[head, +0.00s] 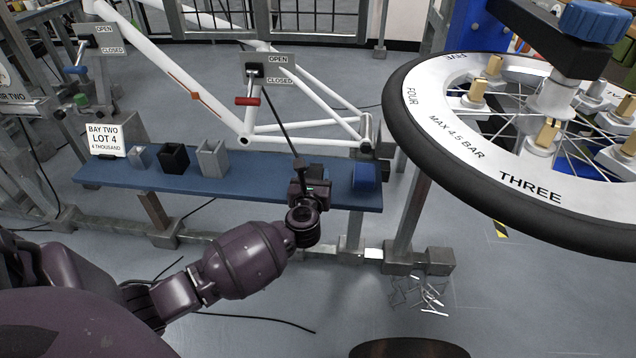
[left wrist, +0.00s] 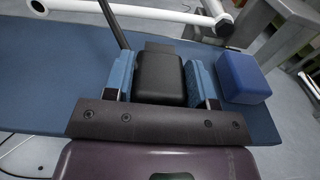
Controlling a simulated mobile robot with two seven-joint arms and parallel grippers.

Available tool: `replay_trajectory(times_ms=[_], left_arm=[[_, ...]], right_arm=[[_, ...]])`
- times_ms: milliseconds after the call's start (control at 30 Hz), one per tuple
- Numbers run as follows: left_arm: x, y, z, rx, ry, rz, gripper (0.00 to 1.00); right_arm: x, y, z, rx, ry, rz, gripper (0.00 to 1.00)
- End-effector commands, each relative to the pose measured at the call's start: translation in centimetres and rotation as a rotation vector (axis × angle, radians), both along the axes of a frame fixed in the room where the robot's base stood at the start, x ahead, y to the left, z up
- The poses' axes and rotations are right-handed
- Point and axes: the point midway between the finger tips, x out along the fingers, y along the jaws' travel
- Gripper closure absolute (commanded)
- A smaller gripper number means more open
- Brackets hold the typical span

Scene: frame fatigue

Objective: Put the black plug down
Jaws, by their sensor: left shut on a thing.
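The black plug (left wrist: 160,76) sits between the two blue finger pads of my left gripper (left wrist: 161,84) in the left wrist view. My left gripper (head: 311,182) is shut on it. In the head view the gripper is over the right part of the blue shelf (head: 255,184), left of a blue block (head: 364,179). A dark cable (head: 281,121) runs from the gripper up toward a switch plate. Whether the plug touches the shelf is unclear. The blue block also shows in the left wrist view (left wrist: 242,79), right of the gripper and apart from it. My right gripper is out of view.
A small grey box (head: 140,156), a black open box (head: 173,158) and a grey open holder (head: 212,158) stand on the shelf's left. A white bike frame (head: 190,87) spans above. A large wheel (head: 500,170) hangs at right. Shelf between holder and gripper is clear.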

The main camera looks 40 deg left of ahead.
Motion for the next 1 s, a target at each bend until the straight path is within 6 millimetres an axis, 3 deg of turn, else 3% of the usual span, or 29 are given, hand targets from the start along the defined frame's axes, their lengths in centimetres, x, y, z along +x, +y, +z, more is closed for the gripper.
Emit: replay_trajectory(times_ms=[67,300,567,600,733,767,1000], left_arm=[[-0.10,0.01,-1.36,0.002,0.007,-0.001,0.78],[0.05,0.01,-1.11,0.002,-0.003,-0.001,0.78],[0.00,0.00,-1.63,0.001,-0.001,0.000,0.78],[0.00,0.00,-1.68,-0.001,-0.001,0.000,0.48],[0.03,0.01,-1.53,0.000,-0.002,0.000,0.28],[0.03,0.01,-1.52,0.000,-0.002,0.000,0.24],[0.03,0.01,-1.50,0.001,-0.002,-0.001,0.24]], right_arm=[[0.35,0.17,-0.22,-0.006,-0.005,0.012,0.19],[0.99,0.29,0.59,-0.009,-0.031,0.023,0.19],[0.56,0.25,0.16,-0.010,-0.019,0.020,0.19],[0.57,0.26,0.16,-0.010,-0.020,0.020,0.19],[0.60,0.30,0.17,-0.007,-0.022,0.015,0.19],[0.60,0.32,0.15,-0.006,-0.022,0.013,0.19],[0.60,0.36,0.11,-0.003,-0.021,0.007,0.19]])
